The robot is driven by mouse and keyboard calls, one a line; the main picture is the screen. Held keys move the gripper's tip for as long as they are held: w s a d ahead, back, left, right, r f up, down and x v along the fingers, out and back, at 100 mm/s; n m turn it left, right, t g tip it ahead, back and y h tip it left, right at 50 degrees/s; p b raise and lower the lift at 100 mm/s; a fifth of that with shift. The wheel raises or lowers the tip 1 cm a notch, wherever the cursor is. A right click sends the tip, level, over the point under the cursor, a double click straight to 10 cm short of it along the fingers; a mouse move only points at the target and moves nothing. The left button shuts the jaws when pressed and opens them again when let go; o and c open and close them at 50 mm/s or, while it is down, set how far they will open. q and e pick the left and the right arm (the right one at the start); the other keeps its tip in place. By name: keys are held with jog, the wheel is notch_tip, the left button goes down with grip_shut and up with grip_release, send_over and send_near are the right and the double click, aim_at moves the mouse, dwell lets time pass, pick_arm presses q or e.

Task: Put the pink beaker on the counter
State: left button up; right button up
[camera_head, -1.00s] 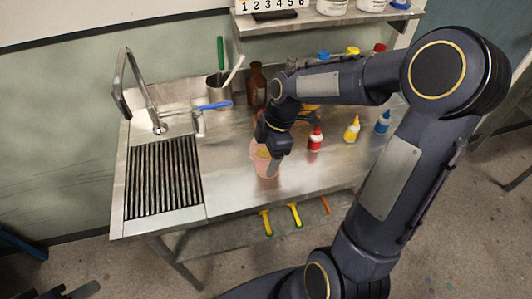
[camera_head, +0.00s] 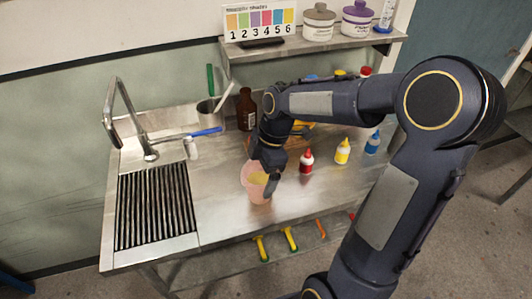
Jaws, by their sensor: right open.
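The pink beaker (camera_head: 255,191) is translucent, with something yellow showing inside it. It appears to stand upright on the steel counter (camera_head: 225,215), to the right of the ribbed drainer. My right gripper (camera_head: 266,182) is open and points down at the beaker's right side. One dark finger overlaps the beaker's rim and wall, and hides part of them. I cannot tell whether it touches the beaker. My left gripper is out of view.
A red bottle (camera_head: 306,161), a yellow bottle (camera_head: 343,151) and a blue bottle (camera_head: 373,142) stand to the right. A brown bottle (camera_head: 246,110) and a steel pot (camera_head: 207,111) stand behind. The sink tap (camera_head: 130,118) is at left. Bare counter lies in front.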

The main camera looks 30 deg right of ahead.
jog(key=v, duration=0.8)
jog(key=s+a+f+m+t, duration=0.1)
jog(key=s+a+m+t, duration=0.1)
jog(key=s+m, duration=0.6)
jog(key=s+a+f+m+t, duration=0.1)
jog(key=s+a+m+t, duration=0.2)
jog(key=s+m, duration=0.5)
jog(key=shift+s+a+m+y, duration=0.3)
jog(key=shift+a+m+y, duration=0.1)
jog(key=shift+a+m, duration=0.45)
